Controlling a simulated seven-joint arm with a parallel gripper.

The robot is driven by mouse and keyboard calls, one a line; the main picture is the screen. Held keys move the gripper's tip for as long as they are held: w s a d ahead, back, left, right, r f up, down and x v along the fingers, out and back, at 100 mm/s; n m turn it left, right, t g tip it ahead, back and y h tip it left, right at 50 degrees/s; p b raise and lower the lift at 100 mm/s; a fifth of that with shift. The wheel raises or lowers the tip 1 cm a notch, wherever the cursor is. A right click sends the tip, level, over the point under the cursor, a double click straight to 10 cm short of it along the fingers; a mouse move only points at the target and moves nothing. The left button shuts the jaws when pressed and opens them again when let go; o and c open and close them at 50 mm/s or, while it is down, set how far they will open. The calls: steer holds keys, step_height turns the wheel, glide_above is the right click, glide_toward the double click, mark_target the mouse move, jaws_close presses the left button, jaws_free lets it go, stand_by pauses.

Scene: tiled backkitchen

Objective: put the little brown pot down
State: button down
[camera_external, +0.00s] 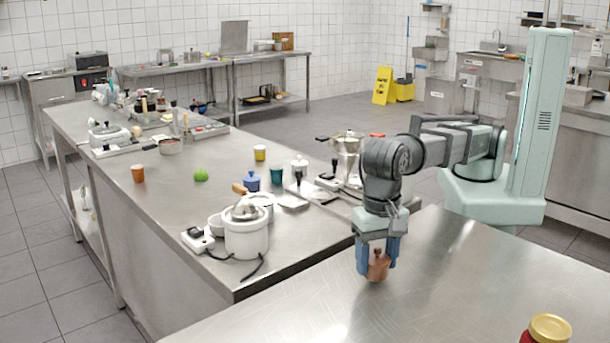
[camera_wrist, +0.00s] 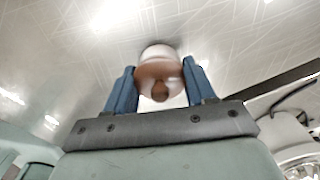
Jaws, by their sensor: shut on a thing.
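The little brown pot (camera_external: 378,266) is between the blue fingers of my gripper (camera_external: 377,262), over the near steel counter in the external view. My gripper is shut on it and points down. In the wrist view, the pot (camera_wrist: 158,76) shows from above with its round knob, one blue finger of my gripper (camera_wrist: 160,88) on each side. The pot looks upright. Its base is at or very close to the counter top (camera_external: 290,310); I cannot tell whether it touches.
A jar with a yellow lid (camera_external: 549,328) stands at the near right of the same counter. The counter around the pot is clear. A white cooker (camera_external: 246,238) and its cable sit on the adjoining counter to the left, with several cups and pots behind.

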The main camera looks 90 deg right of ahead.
steer(key=shift+f, duration=0.6)
steer(key=shift+f, duration=0.2)
steer(key=shift+c, duration=1.9)
jaws_free()
steer(key=shift+r, duration=0.1)
step_height(320, 180, up, 12)
steer(key=shift+r, duration=0.1)
steer(key=shift+w, duration=0.1)
